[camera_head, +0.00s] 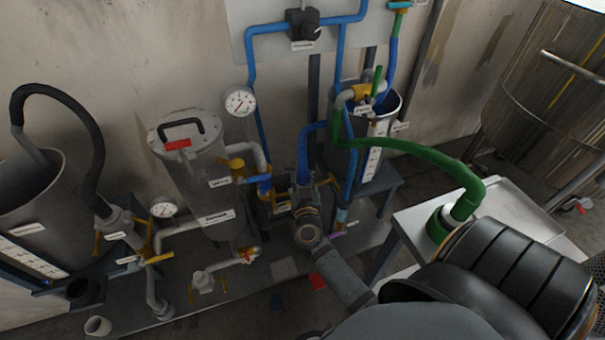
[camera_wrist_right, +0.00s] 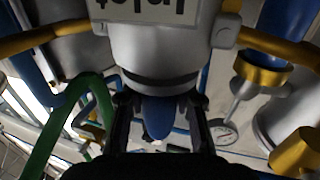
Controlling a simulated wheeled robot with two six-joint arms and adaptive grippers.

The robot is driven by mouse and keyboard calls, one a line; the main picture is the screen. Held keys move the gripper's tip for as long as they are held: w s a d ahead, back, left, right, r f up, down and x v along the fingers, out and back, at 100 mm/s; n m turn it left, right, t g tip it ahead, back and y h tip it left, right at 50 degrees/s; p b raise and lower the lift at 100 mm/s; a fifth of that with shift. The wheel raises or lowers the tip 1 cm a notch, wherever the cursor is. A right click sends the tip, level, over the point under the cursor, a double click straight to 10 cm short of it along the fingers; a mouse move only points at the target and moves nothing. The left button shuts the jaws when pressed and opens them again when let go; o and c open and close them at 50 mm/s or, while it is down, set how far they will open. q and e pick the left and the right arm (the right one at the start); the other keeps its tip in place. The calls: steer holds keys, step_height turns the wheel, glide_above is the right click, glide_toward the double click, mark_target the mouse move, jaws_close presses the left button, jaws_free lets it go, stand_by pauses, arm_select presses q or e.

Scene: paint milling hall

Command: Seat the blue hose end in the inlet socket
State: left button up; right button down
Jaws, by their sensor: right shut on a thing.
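My right gripper (camera_head: 303,196) reaches in from the lower right, in front of the pipework in the middle of the head view. In the right wrist view its two dark fingers (camera_wrist_right: 162,118) are closed on the blue hose end (camera_wrist_right: 158,108). The blue hose (camera_head: 303,155) curves down to the gripper from beside the metal tank. The inlet socket (camera_wrist_right: 160,50) is a pale grey fitting with a dark ring and an upside-down label. The hose end lines up with the ring and appears to meet it; how deep it sits is hidden. My left gripper is out of view.
Yellow handles (camera_wrist_right: 272,45) flank the socket. A green hose (camera_head: 410,152) arcs to a pale side table (camera_head: 510,215) at the right. A grey filter vessel (camera_head: 195,170), gauge (camera_head: 240,101) and blue pipes (camera_head: 252,75) crowd the left. A black hose (camera_head: 90,130) stands farther left.

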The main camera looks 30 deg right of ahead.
steer(key=c, duration=0.9)
jaws_free()
steer(key=shift+c, duration=0.2)
steer(key=shift+s+a+f, duration=0.1)
steer(key=shift+s+a, duration=0.05)
steer(key=shift+s, duration=0.05)
steer(key=v, duration=0.7)
